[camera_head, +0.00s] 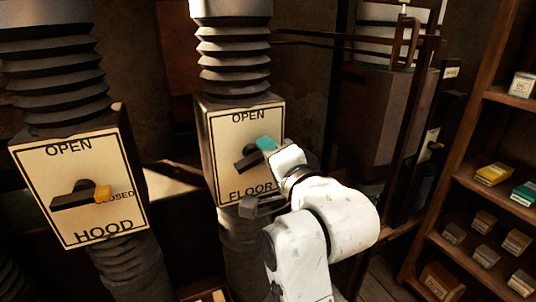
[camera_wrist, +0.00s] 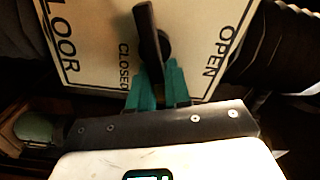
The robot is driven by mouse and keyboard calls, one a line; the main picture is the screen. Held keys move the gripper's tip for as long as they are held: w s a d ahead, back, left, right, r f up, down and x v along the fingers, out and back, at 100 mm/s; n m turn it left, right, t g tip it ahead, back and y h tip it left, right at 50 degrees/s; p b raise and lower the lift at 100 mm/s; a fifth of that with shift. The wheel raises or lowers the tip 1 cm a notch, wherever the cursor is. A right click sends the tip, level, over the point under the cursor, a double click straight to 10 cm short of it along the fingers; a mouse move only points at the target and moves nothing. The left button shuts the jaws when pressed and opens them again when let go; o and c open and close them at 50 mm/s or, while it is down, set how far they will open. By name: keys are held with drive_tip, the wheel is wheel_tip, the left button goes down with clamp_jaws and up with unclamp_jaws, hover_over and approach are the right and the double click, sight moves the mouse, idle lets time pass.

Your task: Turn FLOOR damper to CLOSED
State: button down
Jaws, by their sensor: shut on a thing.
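The FLOOR damper plate (camera_head: 222,140) is cream, with OPEN at its top and FLOOR at its bottom. It also shows in the wrist view (camera_wrist: 95,30), turned sideways, with CLOSED at the lower edge beside my fingers. The damper's black lever (camera_head: 243,162) points right and somewhat up, nearer to CLOSED than to OPEN. My gripper (camera_head: 266,144) has teal fingers and is shut on the lever's outer end.
The HOOD damper (camera_head: 85,165) stands to the left, its orange-tipped lever (camera_head: 80,198) pointing right over its CLOSED label. Ribbed ducts (camera_head: 232,60) rise above both plates. A dark press frame (camera_head: 385,130) and a wooden shelf (camera_head: 480,150) with small boxes stand to the right.

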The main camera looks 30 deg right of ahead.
drive_tip(key=shift+w+a+f+m+b, duration=0.1)
drive_tip(key=shift+f+m+b, duration=0.3)
drive_tip(key=shift+m, duration=0.5)
drive_tip(key=shift+a+f+m+b, duration=0.1)
drive_tip(key=shift+f+m+b, duration=0.25)
drive_tip(key=shift+m, duration=0.55)
drive_tip(key=c, duration=1.2)
unclamp_jaws()
drive_tip(key=shift+a+r, duration=0.1)
drive_tip(key=shift+a, duration=0.05)
drive_tip(key=shift+o, duration=0.2)
drive_tip(key=shift+r, duration=0.1)
